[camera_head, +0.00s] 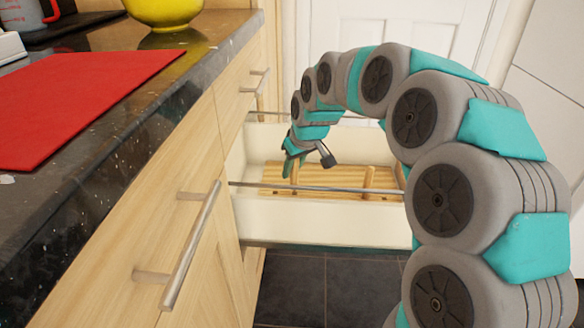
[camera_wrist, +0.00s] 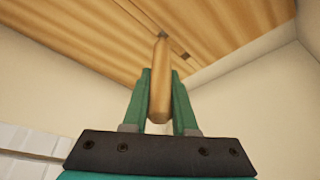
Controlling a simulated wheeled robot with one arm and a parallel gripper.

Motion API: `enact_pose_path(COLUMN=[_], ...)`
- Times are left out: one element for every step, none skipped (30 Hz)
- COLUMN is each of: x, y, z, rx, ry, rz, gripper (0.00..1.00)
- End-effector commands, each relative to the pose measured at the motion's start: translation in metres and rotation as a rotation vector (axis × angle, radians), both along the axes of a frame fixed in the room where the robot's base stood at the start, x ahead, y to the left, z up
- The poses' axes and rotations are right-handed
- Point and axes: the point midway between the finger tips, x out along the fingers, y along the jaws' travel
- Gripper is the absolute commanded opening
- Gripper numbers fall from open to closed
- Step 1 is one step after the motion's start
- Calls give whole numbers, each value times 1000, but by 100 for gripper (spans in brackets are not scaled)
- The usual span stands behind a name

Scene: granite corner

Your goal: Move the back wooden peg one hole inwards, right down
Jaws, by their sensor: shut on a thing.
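The back wooden peg (camera_wrist: 159,95) is between the two teal fingers of my gripper (camera_wrist: 160,74) in the wrist view. The fingers are shut on it. Its far end meets or overlaps the wooden peg board (camera_wrist: 80,45) close to a dark hole; I cannot tell whether it sits in a hole. In the head view my gripper (camera_head: 291,160) reaches down into the open drawer, with the held peg (camera_head: 294,182) upright below it. The peg board (camera_head: 330,177) lies in the drawer. A second peg (camera_head: 368,178) stands on the board further right, partly near my arm.
The cream drawer (camera_head: 320,222) is pulled out, and a metal rail (camera_head: 300,188) crosses above its near side. Its walls enclose the board closely. The dark counter (camera_head: 130,120) with a red mat (camera_head: 80,95) and yellow bowl (camera_head: 163,12) is at left.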

Motion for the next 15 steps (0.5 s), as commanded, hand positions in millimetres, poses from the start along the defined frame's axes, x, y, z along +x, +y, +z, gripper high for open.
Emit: enact_pose_path(x=[0, 0, 0, 0, 0, 0, 0, 0, 0, 0, 0, 0, 0, 0, 0], y=[0, 0, 0, 0, 0, 0, 0, 0, 0, 0, 0, 0, 0, 0, 0], z=[-2, -2, -3, -4, -5, -6, -6, -7, -8, -9, -9, -10, -11, -11, -12], rx=[0, 0, -1, -1, -1, -1, -1, -1, -1, -1, -1, -1, -1, -1, -1], ry=[0, 0, 1, 1, 1, 1, 1, 1, 1, 1, 1, 1, 1, 1, 1], rz=[0, 0, 0, 0, 0, 0, 0, 0, 0, 0, 0, 0, 0, 0, 0], gripper=[0, 0, 0, 0, 0, 0, 0, 0, 0, 0, 0, 0, 0, 0, 0])
